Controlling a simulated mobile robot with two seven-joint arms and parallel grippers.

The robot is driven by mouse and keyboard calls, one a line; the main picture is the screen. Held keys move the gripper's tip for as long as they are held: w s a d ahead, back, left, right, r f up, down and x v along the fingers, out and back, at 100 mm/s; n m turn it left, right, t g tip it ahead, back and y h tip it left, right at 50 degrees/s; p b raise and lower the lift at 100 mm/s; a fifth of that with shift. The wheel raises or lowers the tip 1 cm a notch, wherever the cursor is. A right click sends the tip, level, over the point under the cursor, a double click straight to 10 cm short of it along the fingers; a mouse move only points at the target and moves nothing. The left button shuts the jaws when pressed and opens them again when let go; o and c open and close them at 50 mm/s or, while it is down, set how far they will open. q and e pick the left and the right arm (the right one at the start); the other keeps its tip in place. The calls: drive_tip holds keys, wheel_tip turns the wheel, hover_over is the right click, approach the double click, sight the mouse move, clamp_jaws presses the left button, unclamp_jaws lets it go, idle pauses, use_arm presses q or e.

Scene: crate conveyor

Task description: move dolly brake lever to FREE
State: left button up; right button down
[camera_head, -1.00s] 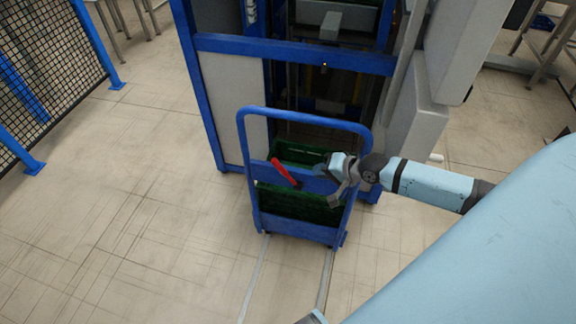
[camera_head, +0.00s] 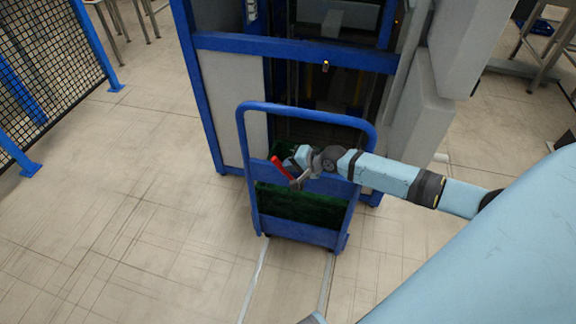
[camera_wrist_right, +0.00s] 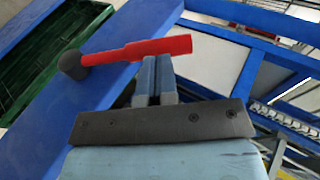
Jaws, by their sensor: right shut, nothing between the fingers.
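The red brake lever (camera_head: 280,165) sits on the blue crossbar of the dolly (camera_head: 244,150) and slants from upper left down to the right. In the right wrist view the red lever (camera_wrist_right: 150,50) runs from a dark round pivot at left toward the right. My right gripper (camera_head: 291,168) is shut and empty, right beside the lever. In the right wrist view the closed fingers (camera_wrist_right: 157,62) reach up to the lever's lower edge; I cannot tell whether they touch it. The gripper hides part of the lever in the head view. No FREE marking is readable. My left gripper is not in view.
A green crate (camera_head: 300,208) sits in the dolly, behind its blue frame. A blue-framed machine (camera_head: 290,46) with grey panels stands just behind. A black mesh fence (camera_head: 50,50) is at left. The floor left of the dolly is clear.

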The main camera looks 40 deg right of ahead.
sight(278, 163)
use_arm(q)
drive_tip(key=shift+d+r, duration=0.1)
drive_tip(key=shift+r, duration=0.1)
use_arm(e)
drive_tip(key=shift+w+a+f, duration=0.15)
drive_tip(key=shift+w+f, duration=0.15)
drive_tip(key=shift+w, duration=0.1)
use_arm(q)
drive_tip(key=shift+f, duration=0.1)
use_arm(e)
drive_tip(key=shift+r+p, duration=0.15)
drive_tip(key=shift+p, duration=0.25)
drive_tip(key=w+a+g+h+p, duration=0.1)
drive_tip(key=p, duration=0.5)
drive_tip(key=shift+w+a+g, duration=0.25)
drive_tip(key=shift+w+g, duration=0.05)
drive_tip(key=shift+w, duration=0.05)
drive_tip(key=shift+w+a+f+g+h+p, duration=0.45)
drive_tip(key=shift+f+g+h+p, duration=0.15)
drive_tip(key=shift+p, duration=0.4)
drive_tip(key=shift+w+f, duration=0.1)
drive_tip(key=shift+f, duration=0.15)
drive_tip(key=shift+f+g, duration=0.3)
drive_tip(key=shift+f, duration=0.05)
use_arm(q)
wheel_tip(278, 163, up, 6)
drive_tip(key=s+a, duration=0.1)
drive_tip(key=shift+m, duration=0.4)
